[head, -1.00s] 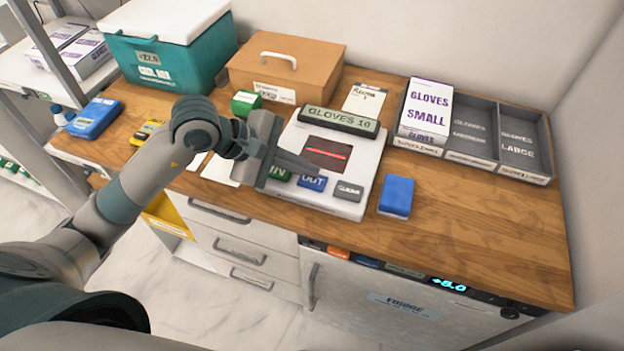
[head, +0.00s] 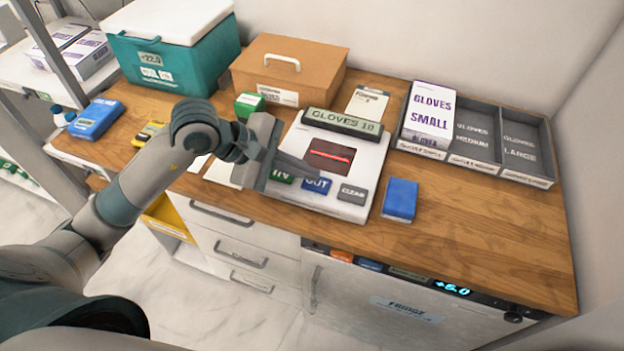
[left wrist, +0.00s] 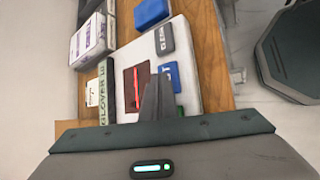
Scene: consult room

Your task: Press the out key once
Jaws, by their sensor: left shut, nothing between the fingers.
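The blue OUT key (head: 316,186) sits between the green IN key (head: 281,177) and the grey CLEAR key (head: 352,194) on the white scanner unit (head: 372,160). Its display (head: 341,121) reads GLOVES 10. My left gripper (head: 316,170) is shut and empty, its fingertips over the unit close to the OUT key's upper edge. In the left wrist view the fingers (left wrist: 157,100) cover part of the keys, and the blue OUT key (left wrist: 171,77) shows beside them. I cannot tell whether the tips touch it. My right gripper is not in view.
A blue box (head: 400,199) lies right of the unit. A glove tray (head: 474,160) with a GLOVES SMALL box (head: 428,112) stands at the back right. A brown case (head: 318,72) and teal cool box (head: 190,72) stand behind. The wooden counter (head: 480,225) is clear at the front right.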

